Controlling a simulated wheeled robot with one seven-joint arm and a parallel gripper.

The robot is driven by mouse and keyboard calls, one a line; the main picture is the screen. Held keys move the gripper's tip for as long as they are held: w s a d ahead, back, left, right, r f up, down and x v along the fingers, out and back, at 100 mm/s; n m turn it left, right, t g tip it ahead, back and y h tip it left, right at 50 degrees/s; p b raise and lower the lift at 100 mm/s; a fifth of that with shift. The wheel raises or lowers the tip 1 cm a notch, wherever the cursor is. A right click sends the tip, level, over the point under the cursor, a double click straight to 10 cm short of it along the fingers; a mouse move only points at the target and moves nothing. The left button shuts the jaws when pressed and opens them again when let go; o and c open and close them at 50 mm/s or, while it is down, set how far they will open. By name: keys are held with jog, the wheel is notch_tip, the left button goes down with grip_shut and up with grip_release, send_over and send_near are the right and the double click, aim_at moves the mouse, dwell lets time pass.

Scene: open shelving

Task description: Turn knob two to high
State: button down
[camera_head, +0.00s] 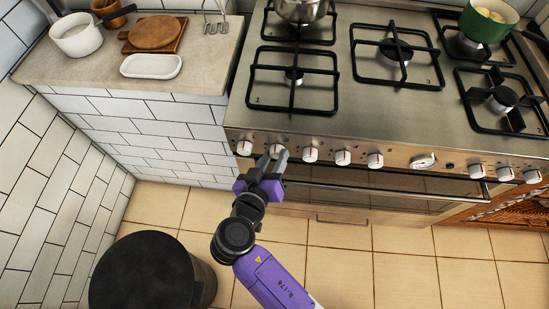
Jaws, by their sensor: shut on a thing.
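A row of white knobs runs along the steel front of the stove (330,125). The first knob (244,148) is at the far left, and the second knob (277,150) is just right of it. My gripper (272,161), with grey fingers on a purple body, reaches up from below to the second knob. Its fingers are closed on this knob and partly cover it. The knob's marking and exact angle cannot be made out. The third knob (310,154) is to the right, clear of my fingers.
More knobs (375,160) and a round dial (424,162) continue to the right. The oven handle (390,189) runs below them. A dark round bin (145,272) stands on the floor at lower left. A pot (300,10) and a green pan (484,24) sit on the stove.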

jog(key=n+h, duration=0.1)
jog(key=n+b, duration=0.1)
jog(key=n+h+b, duration=0.1)
jog(key=n, duration=0.1)
jog(key=shift+a+f+t+h, duration=0.1)
jog(key=shift+f+t+h, duration=0.2)
jog(key=shift+t, duration=0.1)
jog(key=n+b, duration=0.1)
jog(key=n, duration=0.1)
jog(key=n+t+h, duration=0.1)
jog(key=n, duration=0.1)
jog(key=shift+n+h+b, duration=0.3)
jog(key=shift+b, duration=0.05)
jog(key=shift+t, duration=0.4)
jog(key=c, duration=0.9)
grip_release()
jog(key=shift+c, duration=0.2)
jog(key=v, duration=0.8)
jog(key=shift+b, duration=0.35)
jog(key=shift+w, duration=0.1)
